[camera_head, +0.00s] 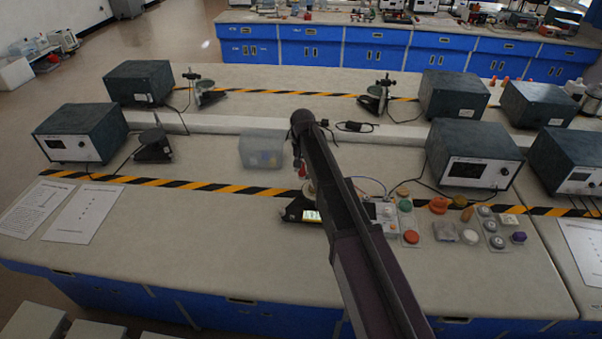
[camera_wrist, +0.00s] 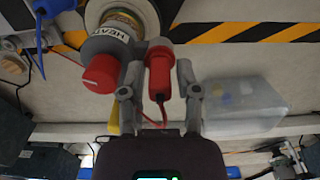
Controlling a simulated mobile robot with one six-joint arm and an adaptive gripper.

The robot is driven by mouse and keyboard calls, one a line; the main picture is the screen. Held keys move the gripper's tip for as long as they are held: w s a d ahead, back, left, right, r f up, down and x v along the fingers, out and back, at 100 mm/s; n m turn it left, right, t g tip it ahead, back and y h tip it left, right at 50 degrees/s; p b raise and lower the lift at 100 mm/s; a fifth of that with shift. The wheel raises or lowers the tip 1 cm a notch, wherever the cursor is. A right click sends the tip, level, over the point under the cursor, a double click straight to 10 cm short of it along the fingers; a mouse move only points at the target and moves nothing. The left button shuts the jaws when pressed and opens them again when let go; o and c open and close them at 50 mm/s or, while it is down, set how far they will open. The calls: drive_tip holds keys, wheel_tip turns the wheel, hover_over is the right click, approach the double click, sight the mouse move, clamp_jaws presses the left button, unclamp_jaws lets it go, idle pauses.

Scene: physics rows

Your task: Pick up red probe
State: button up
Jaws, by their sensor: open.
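My gripper (camera_wrist: 160,78) is open, with one grey finger on each side of the probe in the picture. I cannot tell whether either finger touches it. In the head view a small bit of red (camera_head: 302,169), likely the probe, shows beside the end of my arm; my arm hides most of that spot.
Left of the probe in the wrist view is a labelled cylinder (camera_wrist: 112,42) with a red knob (camera_wrist: 101,73), close to my left finger. A translucent bin (camera_wrist: 238,107) stands at right, also seen in the head view (camera_head: 262,150). Colored pieces (camera_head: 438,205) lie right of my arm.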

idle(0.4)
clamp_jaws()
drive_tip(key=shift+r, duration=0.2)
wheel_tip(320, 180, up, 3)
drive_tip(key=p, duration=0.3)
drive_tip(key=shift+r+p, duration=0.15)
drive_tip(key=shift+p, duration=0.15)
drive_tip(key=s+d, duration=0.1)
drive_tip(key=s, duration=0.7)
drive_tip(key=s+d+r+p, duration=0.1)
drive_tip(key=s+d, duration=0.1)
drive_tip(key=s, duration=0.5)
drive_tip(key=shift+s+d+r, duration=0.2)
drive_tip(key=shift+s+d, duration=0.05)
drive_tip(key=shift+s, duration=0.1)
